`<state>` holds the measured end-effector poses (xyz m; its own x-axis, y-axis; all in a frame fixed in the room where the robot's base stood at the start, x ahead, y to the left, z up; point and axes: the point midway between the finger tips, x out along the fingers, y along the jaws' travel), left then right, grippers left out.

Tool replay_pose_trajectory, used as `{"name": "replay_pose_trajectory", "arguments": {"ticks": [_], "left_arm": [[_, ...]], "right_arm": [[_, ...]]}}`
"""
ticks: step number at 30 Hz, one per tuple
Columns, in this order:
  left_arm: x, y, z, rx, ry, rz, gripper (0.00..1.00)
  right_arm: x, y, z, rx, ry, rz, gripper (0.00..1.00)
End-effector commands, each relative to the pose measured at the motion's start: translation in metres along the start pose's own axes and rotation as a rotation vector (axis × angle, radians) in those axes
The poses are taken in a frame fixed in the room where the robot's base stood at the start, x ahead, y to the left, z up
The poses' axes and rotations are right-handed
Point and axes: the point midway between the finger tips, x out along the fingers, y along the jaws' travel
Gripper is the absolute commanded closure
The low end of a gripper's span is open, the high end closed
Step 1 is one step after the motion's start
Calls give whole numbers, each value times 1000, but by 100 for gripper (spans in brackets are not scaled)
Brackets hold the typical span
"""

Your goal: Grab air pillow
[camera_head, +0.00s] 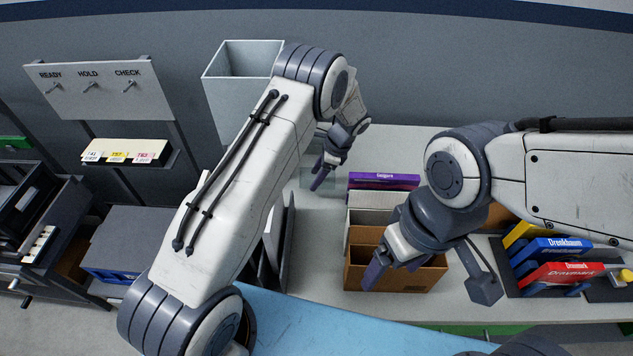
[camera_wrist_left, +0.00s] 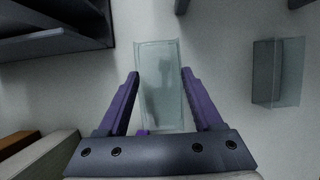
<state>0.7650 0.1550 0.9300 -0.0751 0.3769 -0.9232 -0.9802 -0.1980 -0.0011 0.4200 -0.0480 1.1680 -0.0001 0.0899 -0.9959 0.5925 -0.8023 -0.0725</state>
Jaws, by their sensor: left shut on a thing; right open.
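The air pillow is a clear, pale greenish rectangle; in the left wrist view the air pillow (camera_wrist_left: 160,95) lies lengthwise between my two purple fingers. In the head view the air pillow (camera_head: 313,181) shows faintly over the white table. My left gripper (camera_head: 324,172) is shut on it, with a finger at each long side, and it also shows in the left wrist view (camera_wrist_left: 161,74). I cannot tell whether the pillow touches the table. My right gripper (camera_head: 428,284) is open and empty, with its fingers spread over the cardboard boxes.
A row of open boxes (camera_head: 420,272) with a purple packet (camera_head: 383,181) stands right of the left gripper. A pale bin (camera_head: 240,100) is at the back. Blue and red packs (camera_head: 560,272) sit at the right. Another translucent piece (camera_wrist_left: 289,72) lies apart in the left wrist view.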

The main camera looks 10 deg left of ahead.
Motion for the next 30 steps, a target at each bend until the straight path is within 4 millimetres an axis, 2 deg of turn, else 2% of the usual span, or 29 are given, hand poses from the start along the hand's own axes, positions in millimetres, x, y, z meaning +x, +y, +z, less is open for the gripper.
{"name": "replay_pose_trajectory", "arguments": {"ticks": [7,19,20,21,22,30], "left_arm": [[31,1,-12,1,0,2,84],[38,1,-16,0,0,1,84],[36,0,-15,0,0,1,25],[36,0,-15,1,0,1,10],[36,1,-15,1,0,1,3],[36,1,-15,1,0,2,3]], "right_arm": [[-12,-1,-1,1,0,0,16],[-7,0,0,0,0,0,16],[-8,-1,0,0,0,0,16],[-8,-1,0,0,0,0,16],[-8,-1,0,0,0,0,16],[-8,-1,0,0,0,0,16]]}}
